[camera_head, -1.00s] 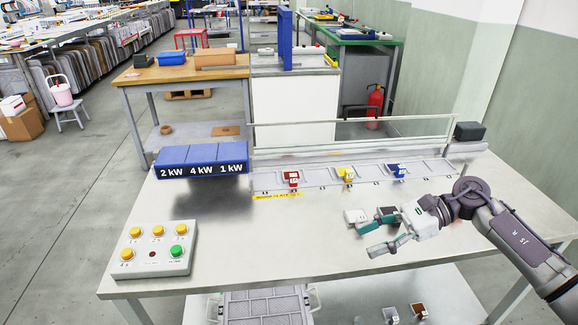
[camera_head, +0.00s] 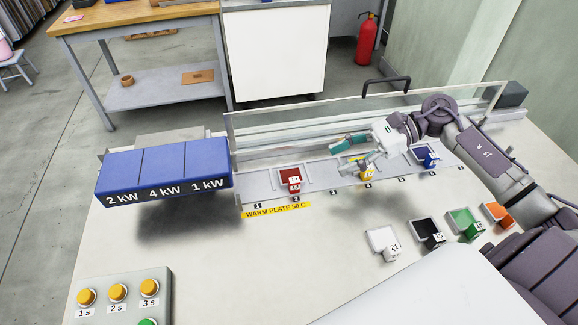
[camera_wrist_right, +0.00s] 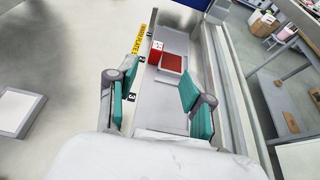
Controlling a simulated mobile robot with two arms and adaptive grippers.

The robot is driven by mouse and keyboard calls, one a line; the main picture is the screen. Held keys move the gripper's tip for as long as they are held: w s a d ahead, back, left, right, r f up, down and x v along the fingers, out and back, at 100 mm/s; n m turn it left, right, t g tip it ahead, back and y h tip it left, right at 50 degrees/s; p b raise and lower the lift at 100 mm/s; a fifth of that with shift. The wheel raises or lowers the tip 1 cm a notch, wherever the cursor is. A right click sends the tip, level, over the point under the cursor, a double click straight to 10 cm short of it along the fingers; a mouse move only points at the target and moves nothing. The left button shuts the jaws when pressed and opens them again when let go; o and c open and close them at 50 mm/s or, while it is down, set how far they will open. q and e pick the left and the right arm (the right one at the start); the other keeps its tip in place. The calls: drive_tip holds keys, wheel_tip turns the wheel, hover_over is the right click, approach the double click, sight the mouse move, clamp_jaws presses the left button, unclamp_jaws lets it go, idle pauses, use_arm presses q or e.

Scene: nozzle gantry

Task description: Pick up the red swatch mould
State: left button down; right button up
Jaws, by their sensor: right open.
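The red swatch mould (camera_head: 289,176) sits on the warm plate (camera_head: 262,186) near its left end, with a numbered red tab at its front. It also shows in the right wrist view (camera_wrist_right: 172,63), ahead of the fingers. My right gripper (camera_head: 346,155) is open and empty, above the plate to the right of the red mould and apart from it. Its teal-padded fingers spread on both sides in the wrist view (camera_wrist_right: 156,86). The gripper partly covers the yellow mould (camera_head: 367,174). My left gripper is not in view.
A blue mould (camera_head: 425,153) sits farther right on the plate. White (camera_head: 380,240), black (camera_head: 427,231), green (camera_head: 463,220) and orange (camera_head: 496,212) moulds lie on the table in front. The blue heater block (camera_head: 165,170) stands left of the plate. A clear guard (camera_head: 300,118) runs behind.

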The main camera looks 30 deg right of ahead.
sight(296, 180)
drive_tip(key=x, duration=0.3)
drive_tip(key=p+x, duration=0.1)
drive_tip(key=x, duration=0.2)
drive_tip(key=shift+s+a+r, duration=0.15)
drive_tip(key=shift+s+a, duration=0.05)
drive_tip(key=shift+a, duration=0.05)
drive_tip(key=shift+w+a, duration=0.15)
drive_tip(key=shift+a, duration=0.05)
drive_tip(key=shift+a+f+p, duration=0.2)
drive_tip(key=shift+f+p, duration=0.05)
drive_tip(key=shift+p, duration=0.1)
drive_tip(key=p+x, duration=0.2)
drive_tip(key=x, duration=0.2)
drive_tip(key=shift+a, duration=0.25)
drive_tip(key=shift+w+a+f, duration=0.15)
drive_tip(key=shift+a+f, duration=0.05)
drive_tip(key=shift+c, duration=0.5)
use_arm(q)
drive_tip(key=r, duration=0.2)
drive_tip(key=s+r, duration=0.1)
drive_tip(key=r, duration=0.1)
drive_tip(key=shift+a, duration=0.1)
use_arm(e)
clamp_jaws()
